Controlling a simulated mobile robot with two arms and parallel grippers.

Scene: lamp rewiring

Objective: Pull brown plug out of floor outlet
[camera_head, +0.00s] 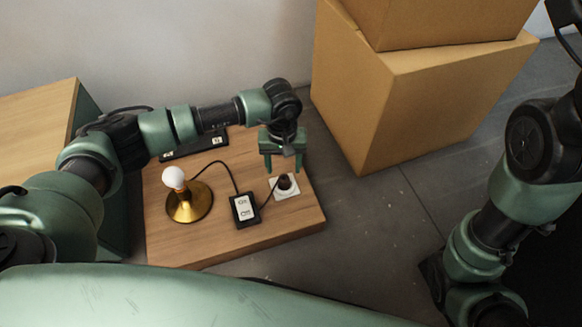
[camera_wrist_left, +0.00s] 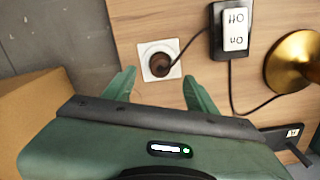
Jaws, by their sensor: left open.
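The brown plug (camera_head: 284,182) sits in the white floor outlet (camera_head: 287,194) on the wooden board. The plug also shows in the left wrist view (camera_wrist_left: 158,64), seated in the outlet plate (camera_wrist_left: 150,46), with a black cord leading from it. My left gripper (camera_head: 284,167) is open, just behind and above the plug. In the left wrist view its two fingers (camera_wrist_left: 158,85) point toward the plug, apart and empty, with the plug just ahead of the gap. My right arm is at the right of the head view, but its gripper does not show.
A switch box marked On and Off (camera_head: 244,209) lies left of the outlet, corded to a brass lamp (camera_head: 189,203) with a white bulb. A black strip (camera_head: 195,147) lies at the board's back. Cardboard boxes (camera_head: 385,95) stand behind right. Grey floor (camera_head: 375,225) is clear.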

